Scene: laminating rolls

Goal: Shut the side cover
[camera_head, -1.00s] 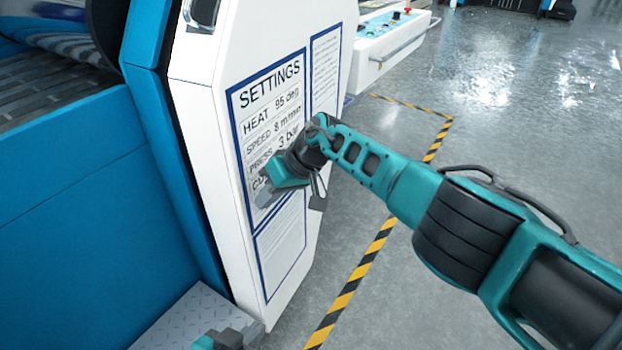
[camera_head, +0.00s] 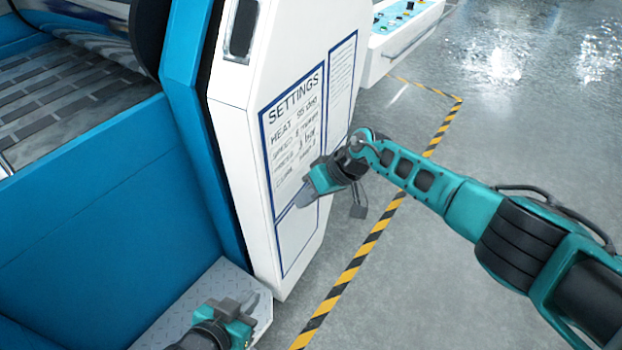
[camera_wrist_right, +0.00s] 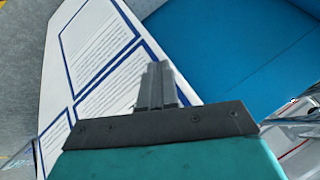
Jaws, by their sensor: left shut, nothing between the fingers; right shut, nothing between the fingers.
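The side cover (camera_head: 240,150) is a tall white panel with printed settings sheets and a recessed handle (camera_head: 242,28) near its top. It stands beside the machine's blue frame (camera_head: 195,130), with a dark strip between them. How far it stands open is hard to tell. My right gripper (camera_head: 304,197) is shut and empty, in front of the cover's outer face at the lower sheet; contact cannot be told. In the right wrist view its shut fingers (camera_wrist_right: 157,82) point toward the cover's printed face (camera_wrist_right: 95,50). My left gripper (camera_head: 250,303) is shut and empty, low, over the metal step.
A tread-plate step (camera_head: 180,325) lies at the cover's foot. A white control console (camera_head: 400,25) stands beyond the cover. Yellow-black floor tape (camera_head: 365,248) runs along the open grey floor on the right.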

